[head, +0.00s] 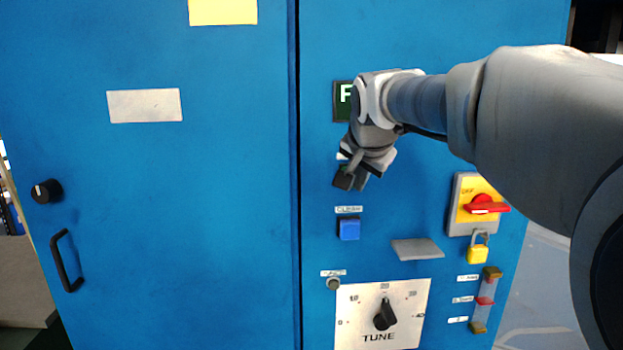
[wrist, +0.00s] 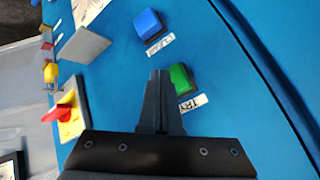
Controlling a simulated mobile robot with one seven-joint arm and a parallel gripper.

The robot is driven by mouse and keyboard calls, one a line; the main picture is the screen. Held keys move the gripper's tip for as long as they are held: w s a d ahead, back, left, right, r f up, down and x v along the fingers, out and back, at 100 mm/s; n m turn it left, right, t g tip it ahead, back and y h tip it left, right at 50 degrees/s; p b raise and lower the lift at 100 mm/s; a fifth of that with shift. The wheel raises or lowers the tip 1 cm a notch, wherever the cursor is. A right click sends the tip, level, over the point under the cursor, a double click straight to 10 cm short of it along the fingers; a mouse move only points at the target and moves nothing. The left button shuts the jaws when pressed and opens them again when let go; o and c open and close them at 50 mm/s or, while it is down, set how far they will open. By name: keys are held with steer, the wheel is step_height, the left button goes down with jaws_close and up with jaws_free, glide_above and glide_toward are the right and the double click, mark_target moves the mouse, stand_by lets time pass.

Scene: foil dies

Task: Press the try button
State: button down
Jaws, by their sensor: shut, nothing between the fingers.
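The try button is a green square button (wrist: 181,78) in the wrist view, with a white label (wrist: 193,103) reading TRY beside it. In the head view my gripper covers most or all of the button; only the edge of a label shows there. My gripper (head: 350,180) is in front of the blue cabinet's right door, above the blue button. In the wrist view its shut, empty fingertips (wrist: 160,74) appear just left of the green button, overlapping its edge. I cannot tell whether they touch the button or panel.
A blue button (head: 349,229) sits below.

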steer(key=shift+w, duration=0.15)
steer(key=shift+w, duration=0.25)
steer(key=shift+w, duration=0.5)
stand_by(0.7)
steer(key=shift+s, duration=0.95)
steer(key=shift+b, duration=0.35)
steer(key=s+b, duration=0.2)
steer(key=s, duration=0.3)
